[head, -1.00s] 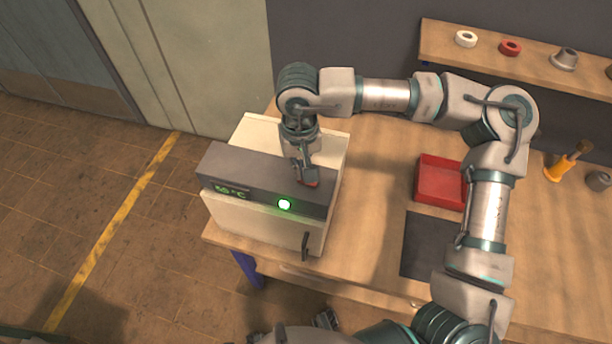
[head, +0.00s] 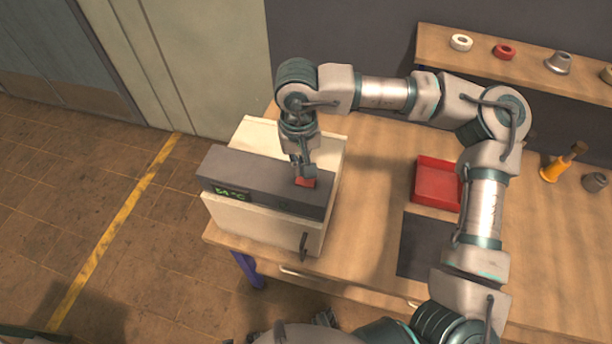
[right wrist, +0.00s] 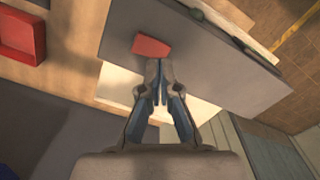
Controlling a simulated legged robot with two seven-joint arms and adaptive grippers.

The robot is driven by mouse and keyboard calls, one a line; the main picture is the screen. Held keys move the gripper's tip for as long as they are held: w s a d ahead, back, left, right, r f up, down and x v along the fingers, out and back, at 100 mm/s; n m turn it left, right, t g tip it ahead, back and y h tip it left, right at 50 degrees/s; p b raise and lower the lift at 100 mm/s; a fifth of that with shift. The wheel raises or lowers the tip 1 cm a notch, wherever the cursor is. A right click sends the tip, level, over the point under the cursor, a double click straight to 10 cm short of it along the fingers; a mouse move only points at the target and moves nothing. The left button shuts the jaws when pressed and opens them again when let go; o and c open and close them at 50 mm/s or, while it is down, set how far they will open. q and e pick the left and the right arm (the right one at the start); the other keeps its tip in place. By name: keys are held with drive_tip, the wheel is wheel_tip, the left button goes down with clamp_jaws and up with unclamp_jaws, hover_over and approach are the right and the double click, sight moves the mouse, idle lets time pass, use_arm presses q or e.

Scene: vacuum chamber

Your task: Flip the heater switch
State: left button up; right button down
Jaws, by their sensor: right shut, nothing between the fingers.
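The heater is a cream box (head: 262,228) with a dark grey control panel (head: 250,180) along its top, at the left end of the bench. A small green display (head: 231,193) on the panel's front seems to read 54 °C. The red heater switch (head: 306,182) sits on top of the panel towards its right end; it also shows in the right wrist view (right wrist: 150,47). My right gripper (head: 299,174) points down, shut and empty, with its fingertips (right wrist: 158,65) right beside the switch. I cannot tell whether they touch. My left gripper is not in view.
A red tray (head: 438,185) and a dark mat (head: 426,246) lie on the wooden bench (head: 375,170) to the right. A shelf (head: 480,57) with small parts runs along the back wall. A yellow-handled tool (head: 557,166) stands at the right. A dark handle (head: 303,246) sticks out from the heater's front.

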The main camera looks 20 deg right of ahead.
sight(300, 179)
drive_tip(key=shift+r+p, duration=1.3)
drive_tip(key=shift+r, duration=0.75)
drive_tip(key=shift+r, duration=0.1)
